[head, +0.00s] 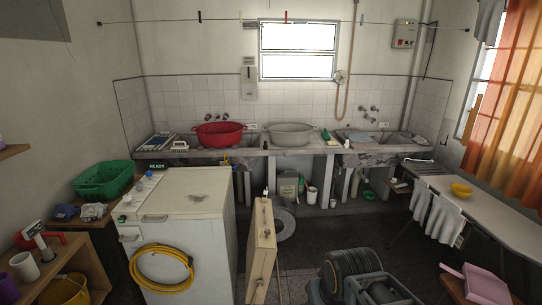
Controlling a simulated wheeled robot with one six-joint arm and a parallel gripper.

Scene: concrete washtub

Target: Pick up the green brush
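A small green object (326,135) lies on the concrete washtub counter (300,150), just right of a pale grey basin (290,134). It may be the green brush, but it is too small and far away to make out bristles or a handle. My gripper is not in view, so I cannot see whether it is open or holds anything.
A red basin (220,134) stands left on the counter. A white appliance (180,235) with a coiled yellow hose stands in front at left. A beige folded board (262,250) stands mid-floor. A long table (485,190) runs along the right. Dark floor lies between.

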